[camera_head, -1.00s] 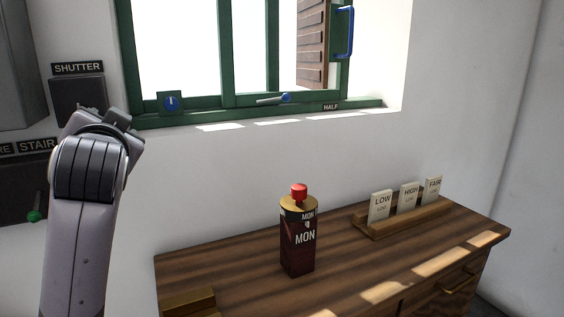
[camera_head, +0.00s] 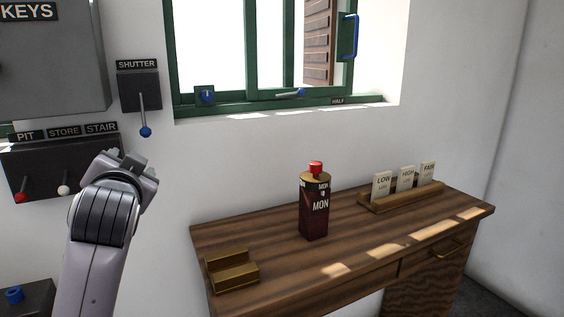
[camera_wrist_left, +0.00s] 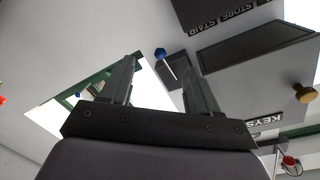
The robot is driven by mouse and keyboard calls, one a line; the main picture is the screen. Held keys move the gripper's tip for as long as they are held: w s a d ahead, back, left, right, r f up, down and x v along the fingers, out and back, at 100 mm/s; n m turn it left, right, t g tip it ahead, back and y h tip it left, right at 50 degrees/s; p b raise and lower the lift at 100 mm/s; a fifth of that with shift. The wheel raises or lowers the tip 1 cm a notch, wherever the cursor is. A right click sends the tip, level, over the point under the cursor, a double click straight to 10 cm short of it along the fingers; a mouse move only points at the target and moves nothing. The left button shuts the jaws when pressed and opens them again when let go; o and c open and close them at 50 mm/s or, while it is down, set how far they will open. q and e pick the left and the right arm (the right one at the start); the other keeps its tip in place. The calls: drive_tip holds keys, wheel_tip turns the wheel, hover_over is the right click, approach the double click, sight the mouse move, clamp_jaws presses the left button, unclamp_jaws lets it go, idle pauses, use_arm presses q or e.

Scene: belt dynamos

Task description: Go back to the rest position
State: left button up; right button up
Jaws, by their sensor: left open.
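My left arm comes in from the left in the head view, with my left gripper (camera_head: 128,165) raised in front of the wall, left of the table. In the left wrist view my left gripper (camera_wrist_left: 162,80) has its two fingers spread apart with nothing between them. Beyond the fingers the shutter lever's blue knob (camera_wrist_left: 161,53) shows, apart from them. In the head view the shutter lever (camera_head: 144,118) hangs down, above and to the right of the gripper. My right gripper is not in view.
A wooden table (camera_head: 270,262) bears a dark bottle (camera_head: 314,212) with a red cap, a brass-coloured stepped holder (camera_head: 232,270) and a card rack (camera_head: 402,198). A lever panel (camera_head: 45,172) and a keys cabinet (camera_head: 50,65) are on the left wall. A green-framed window (camera_head: 250,60) is behind.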

use_arm(q)
drive_tip(key=s+d+f+m+g+h, duration=0.1)
drive_tip(key=s+d+f+h, duration=0.15)
drive_tip(key=f, duration=1.15)
drive_tip(key=s+d+f+m+g+h, duration=0.1)
drive_tip(key=s+f+h, duration=0.2)
drive_tip(key=f, duration=1)
drive_tip(key=s+d+f+n+g+h, duration=0.2)
drive_tip(key=s+f+n+g+h, duration=0.1)
drive_tip(key=s+f, duration=1.7)
drive_tip(key=shift+s+d, duration=0.4)
drive_tip(key=shift+s, duration=0.8)
